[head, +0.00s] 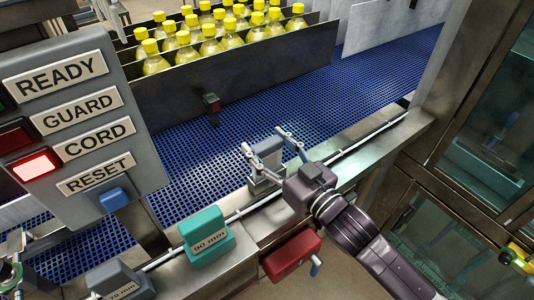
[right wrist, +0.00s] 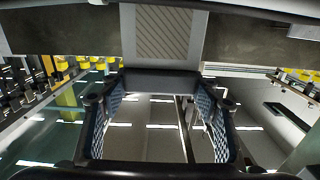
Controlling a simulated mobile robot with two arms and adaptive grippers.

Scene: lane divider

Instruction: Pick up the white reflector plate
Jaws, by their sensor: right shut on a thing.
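The white reflector plate shows at the top of the right wrist view (right wrist: 163,32), a pale square with a grey hatched face. In the head view a pale grey upright piece (head: 268,160), which looks like this plate, stands between the fingers of my right gripper (head: 266,142) at the conveyor's near rail. My right gripper is shut on the plate, with its fingers spread to the plate's width. Its dark fingers also show in the right wrist view (right wrist: 160,105). The plate's lower part is partly hidden by the gripper.
Behind is a blue mesh conveyor (head: 330,95) with yellow-capped bottles (head: 210,38) behind a grey divider (head: 240,68) and a small dark sensor (head: 212,103). A teal 90 mm block (head: 206,236), a grey 70 mm block (head: 120,281) and a red block (head: 291,253) sit along the near side. A labelled panel (head: 75,120) stands left.

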